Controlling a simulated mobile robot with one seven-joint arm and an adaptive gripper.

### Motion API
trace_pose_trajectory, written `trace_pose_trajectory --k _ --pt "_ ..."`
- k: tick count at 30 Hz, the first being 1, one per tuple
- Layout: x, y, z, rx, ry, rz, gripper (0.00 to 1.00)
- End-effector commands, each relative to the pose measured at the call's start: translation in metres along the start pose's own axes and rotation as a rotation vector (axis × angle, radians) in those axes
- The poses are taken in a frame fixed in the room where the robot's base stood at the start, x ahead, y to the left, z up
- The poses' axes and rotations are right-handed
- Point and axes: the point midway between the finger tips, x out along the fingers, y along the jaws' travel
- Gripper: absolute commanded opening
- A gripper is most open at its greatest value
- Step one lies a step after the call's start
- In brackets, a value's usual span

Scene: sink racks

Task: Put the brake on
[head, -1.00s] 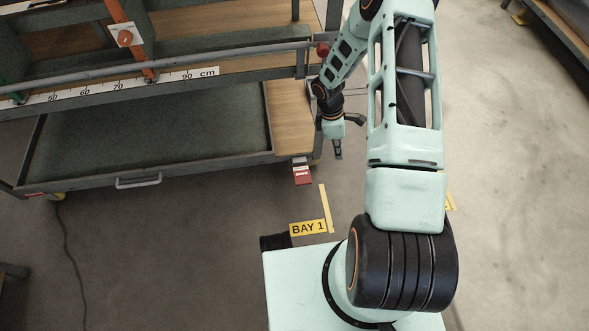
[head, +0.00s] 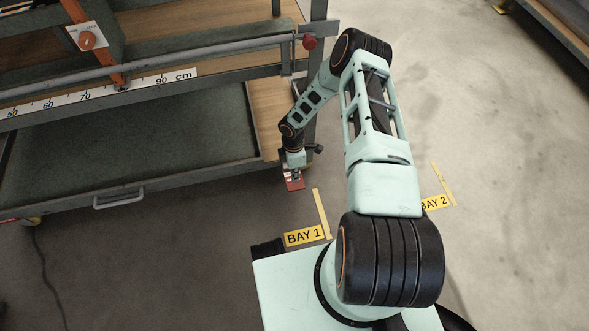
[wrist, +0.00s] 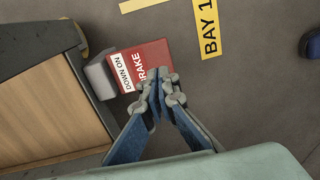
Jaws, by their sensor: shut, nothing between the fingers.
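The brake pedal (wrist: 151,55) is a red plate with a white strip reading "DOWN ON", beside the lower corner of the rack cart. In the head view the pedal (head: 294,183) is partly covered by my wrist. My gripper (wrist: 163,80) is shut and empty, its fingertips over the lower right part of the pedal in the wrist view, hiding some of its lettering. In the head view my gripper (head: 291,171) points down at the pedal. I cannot tell whether the fingertips touch it.
The cart's lower tray (head: 130,142) has a grey handle (head: 118,198) in front. Above it run a centimetre scale (head: 107,91) and a rail ending in a red knob (head: 309,43). Yellow "BAY 1" (head: 304,236) and "BAY 2" (head: 435,202) floor labels lie on clear floor.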

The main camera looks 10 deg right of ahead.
Motion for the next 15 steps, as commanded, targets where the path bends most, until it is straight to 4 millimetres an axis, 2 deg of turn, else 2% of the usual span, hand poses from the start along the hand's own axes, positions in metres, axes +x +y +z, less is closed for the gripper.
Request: trace_pose_trajectory --k 1,6,15 --pt "0.013 0.0 0.0 0.001 0.001 -0.001 0.0" --pt "0.031 0.0 0.0 0.002 0.001 0.0 0.0" --pt "0.037 0.0 0.0 0.001 -0.001 0.0 0.0"
